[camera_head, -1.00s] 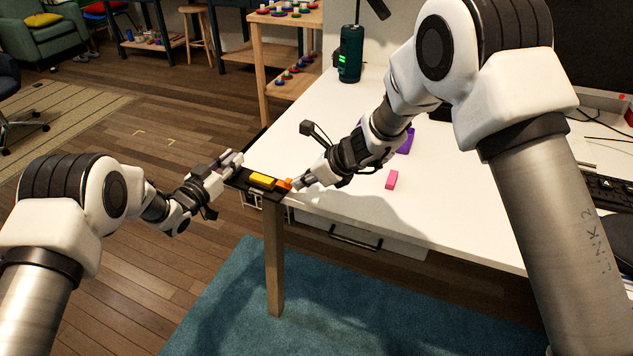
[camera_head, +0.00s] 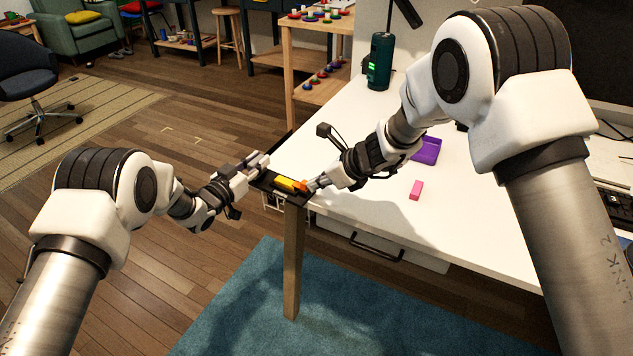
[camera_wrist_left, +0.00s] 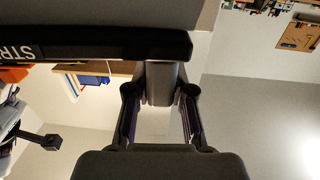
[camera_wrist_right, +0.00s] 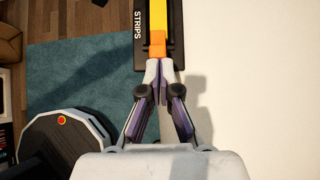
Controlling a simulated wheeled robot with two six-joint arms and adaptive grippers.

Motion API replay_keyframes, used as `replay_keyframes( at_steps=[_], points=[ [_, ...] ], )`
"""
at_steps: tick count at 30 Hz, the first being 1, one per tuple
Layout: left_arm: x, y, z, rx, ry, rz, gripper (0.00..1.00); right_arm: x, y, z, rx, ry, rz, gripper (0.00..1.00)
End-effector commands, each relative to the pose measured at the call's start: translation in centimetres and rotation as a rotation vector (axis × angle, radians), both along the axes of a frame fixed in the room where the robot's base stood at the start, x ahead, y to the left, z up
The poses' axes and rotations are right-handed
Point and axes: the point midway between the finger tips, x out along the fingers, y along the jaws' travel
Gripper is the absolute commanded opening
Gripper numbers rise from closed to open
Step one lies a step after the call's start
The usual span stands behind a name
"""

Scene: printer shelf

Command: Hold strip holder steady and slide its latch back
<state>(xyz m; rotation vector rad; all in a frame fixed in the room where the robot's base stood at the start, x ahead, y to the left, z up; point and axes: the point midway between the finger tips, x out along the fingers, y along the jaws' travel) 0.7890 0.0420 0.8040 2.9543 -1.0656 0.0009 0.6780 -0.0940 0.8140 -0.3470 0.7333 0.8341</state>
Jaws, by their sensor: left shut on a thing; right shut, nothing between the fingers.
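The strip holder is a black tray (camera_head: 266,180) marked STRIPS, lying at the near left corner of the white table. It holds a yellow strip (camera_head: 286,183) with an orange latch (camera_head: 302,187) at its right end. My left gripper (camera_head: 254,166) is shut on the holder's left end; in the left wrist view the holder's black edge (camera_wrist_left: 110,45) runs across the top, at the fingertips. My right gripper (camera_head: 315,184) is shut and empty, its fingertips at the orange latch, which also shows in the right wrist view (camera_wrist_right: 158,45). I cannot tell whether they touch.
A pink block (camera_head: 416,190) and a purple tray (camera_head: 428,150) lie on the white table (camera_head: 400,220), right of the holder. A dark green cylinder (camera_head: 380,62) stands at the back.

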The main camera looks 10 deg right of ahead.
Motion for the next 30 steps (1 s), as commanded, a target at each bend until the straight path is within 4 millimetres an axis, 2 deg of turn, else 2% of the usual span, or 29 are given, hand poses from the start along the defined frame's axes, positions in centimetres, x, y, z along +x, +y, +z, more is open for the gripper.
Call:
replay_keyframes(
  at_steps=[6,12,16,21,30],
  points=[
    [0.0,0.0,0.0,0.001,0.001,0.001,0.0,-2.5,-3.1,0.3,0.003,0.001,-0.004,0.0],
    [0.0,0.1,-0.1,0.001,0.001,0.002,0.0,-4.7,-5.7,4.1,0.004,-0.001,-0.003,0.0],
    [0.0,0.1,-0.1,0.001,0.001,0.002,0.0,-5.9,-7.2,5.9,0.003,-0.001,-0.002,0.0],
    [0.0,0.1,0.0,0.001,0.001,0.003,0.0,-6.7,-8.1,7.0,0.002,0.001,-0.001,0.0],
    [0.1,0.1,0.0,0.0,0.0,0.003,0.0,-6.8,-8.1,7.1,0.001,0.001,-0.001,0.0]
  ],
)
